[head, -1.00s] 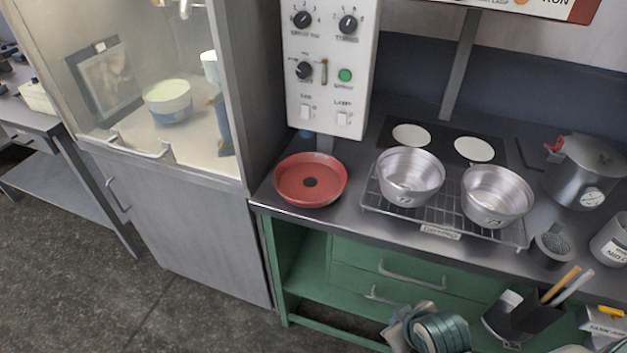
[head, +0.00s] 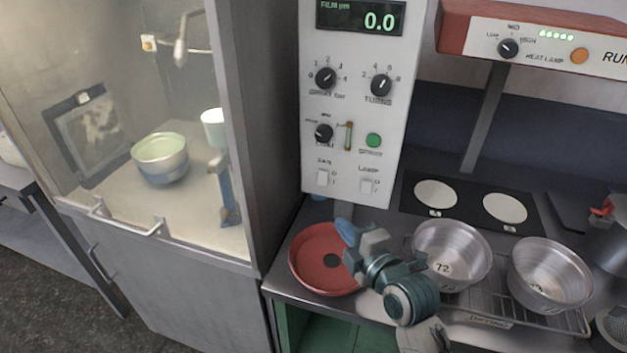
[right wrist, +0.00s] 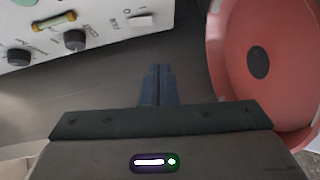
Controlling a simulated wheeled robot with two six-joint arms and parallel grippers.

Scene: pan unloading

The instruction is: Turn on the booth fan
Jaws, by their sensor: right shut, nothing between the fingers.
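The white control panel (head: 350,120) stands upright in the middle of the head view. Its fan switch (head: 323,179) is a small white rocker at the lower left, beside the lamp switch (head: 367,184). The fan switch also shows at the top of the right wrist view (right wrist: 141,21). My right gripper (head: 346,230) is below the panel, in front of the red pan's right edge, apart from the switches. Its fingers (right wrist: 158,85) are together and empty. My left gripper is not in view.
The red round pan (head: 308,262) sits on the counter below the panel. Two metal pots (head: 452,250) stand on a wire rack to the right. The glass-fronted booth (head: 130,225) at left holds a bowl and a cup. A heat lamp unit (head: 540,38) is at upper right.

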